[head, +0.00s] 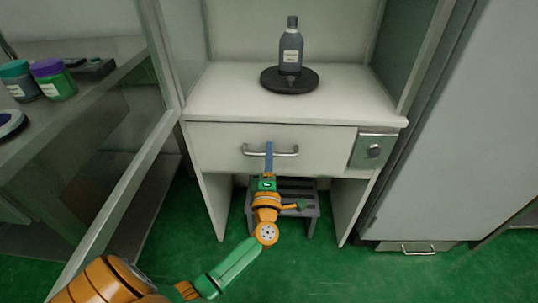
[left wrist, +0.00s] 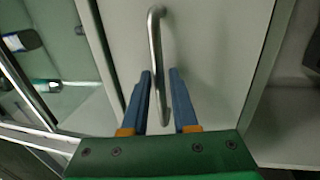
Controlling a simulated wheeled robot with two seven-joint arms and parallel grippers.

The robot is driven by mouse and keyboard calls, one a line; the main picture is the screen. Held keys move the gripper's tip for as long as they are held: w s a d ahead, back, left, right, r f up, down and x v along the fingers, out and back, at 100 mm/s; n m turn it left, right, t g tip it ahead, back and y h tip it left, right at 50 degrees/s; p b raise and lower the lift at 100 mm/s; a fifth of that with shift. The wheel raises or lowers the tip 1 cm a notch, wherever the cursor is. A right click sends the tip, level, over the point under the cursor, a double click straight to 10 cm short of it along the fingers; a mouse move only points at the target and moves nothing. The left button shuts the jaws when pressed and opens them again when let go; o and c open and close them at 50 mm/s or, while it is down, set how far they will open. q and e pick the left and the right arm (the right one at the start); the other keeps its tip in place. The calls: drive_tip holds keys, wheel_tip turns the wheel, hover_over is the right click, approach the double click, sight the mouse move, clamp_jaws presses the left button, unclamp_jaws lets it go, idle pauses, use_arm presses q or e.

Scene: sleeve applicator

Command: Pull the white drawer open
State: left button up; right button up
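The white drawer (head: 220,141) sits under the worktop of the white cabinet and looks shut, its front flush with the frame. A silver bar handle (head: 286,154) is fixed across its middle. My left gripper (head: 269,150) reaches up to the handle from the front. In the left wrist view its two blue fingers (left wrist: 161,74) are apart, one on each side of the handle (left wrist: 155,40). Gaps show between the fingers and the bar, so it is not gripped. My right gripper is in neither view.
A dark bottle (head: 291,50) stands on a round black base (head: 304,81) on the worktop. A lock panel (head: 373,151) is right of the drawer. A grey stool (head: 311,212) stands underneath. A glass door frame (head: 120,200) is at left, a grey cabinet (head: 450,140) at right.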

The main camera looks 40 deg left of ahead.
use_arm(q)
clamp_jaws()
idle(1.4)
